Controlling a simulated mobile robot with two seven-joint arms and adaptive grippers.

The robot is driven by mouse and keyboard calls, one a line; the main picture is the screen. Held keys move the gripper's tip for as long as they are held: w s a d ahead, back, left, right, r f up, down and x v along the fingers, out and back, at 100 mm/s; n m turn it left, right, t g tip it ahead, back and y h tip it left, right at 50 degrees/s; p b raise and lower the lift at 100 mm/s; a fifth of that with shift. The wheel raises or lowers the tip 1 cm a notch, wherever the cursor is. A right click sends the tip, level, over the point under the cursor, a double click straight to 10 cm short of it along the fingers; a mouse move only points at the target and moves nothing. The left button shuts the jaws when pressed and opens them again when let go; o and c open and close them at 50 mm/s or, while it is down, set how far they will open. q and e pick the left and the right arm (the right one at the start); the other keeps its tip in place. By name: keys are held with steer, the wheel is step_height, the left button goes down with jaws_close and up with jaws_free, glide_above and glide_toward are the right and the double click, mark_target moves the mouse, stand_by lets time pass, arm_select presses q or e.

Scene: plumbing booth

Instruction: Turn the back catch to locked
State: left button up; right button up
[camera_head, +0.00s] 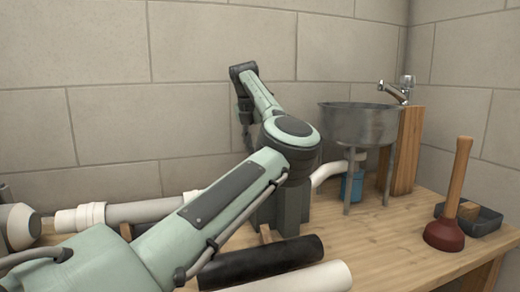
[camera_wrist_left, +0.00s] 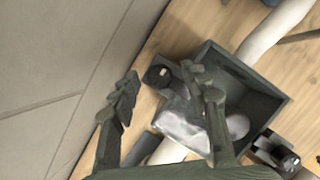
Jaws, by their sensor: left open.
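My left arm reaches across the bench to the back wall, with its left gripper (camera_head: 244,118) hanging down behind a dark grey box (camera_head: 291,205). A second black catch (camera_wrist_left: 277,153) with a grey knob sits on the opposite side. The head view hides both catches. My right gripper is not in view.
A black tube (camera_head: 262,262) and a white pipe (camera_head: 315,277) lie in front. A metal basin (camera_head: 358,125), blue cup (camera_head: 352,186) and plunger (camera_head: 446,233) stand to the right. The tiled wall (camera_head: 200,110) is close behind the gripper.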

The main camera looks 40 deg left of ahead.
arm_select(q)
steer(key=v, duration=1.2)
stand_by(0.3)
